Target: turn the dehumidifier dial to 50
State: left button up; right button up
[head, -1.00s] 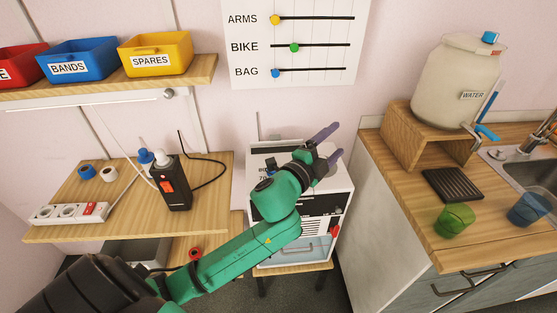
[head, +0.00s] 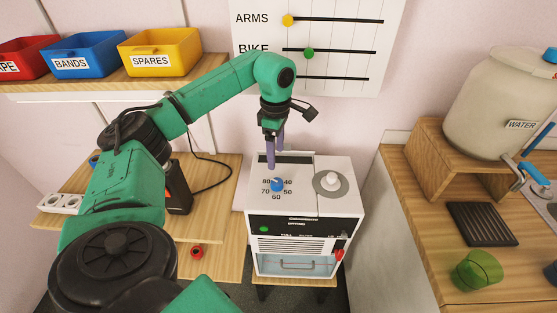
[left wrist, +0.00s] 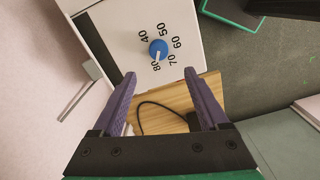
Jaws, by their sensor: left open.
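The white dehumidifier (head: 340,200) stands in the middle of the head view. Its blue dial (head: 277,185) is on the top face, ringed by the numbers 40 to 80. In the left wrist view, the dial's (left wrist: 159,45) white mark points at 80. My left gripper (head: 276,158) points down above the dial, its purple fingers open and empty. In the left wrist view, the dial shows beyond the fingertips (left wrist: 160,74), roughly centred between them and apart from them. My right gripper is not in view.
A white round knob (head: 332,181) is on the same top face, right of the dial. A shelf with bins (head: 150,60) is at the upper left.

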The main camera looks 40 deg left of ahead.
aim_at(277, 182)
pick_arm(q)
notch_tip(277, 182, down, 10)
jog(key=shift+w+f+p, duration=0.1)
jog(key=shift+w+p, duration=0.05)
jog(key=shift+p, duration=0.85)
jog(key=shift+f, duration=0.4)
jog(key=shift+c, duration=0.4)
grip_shut()
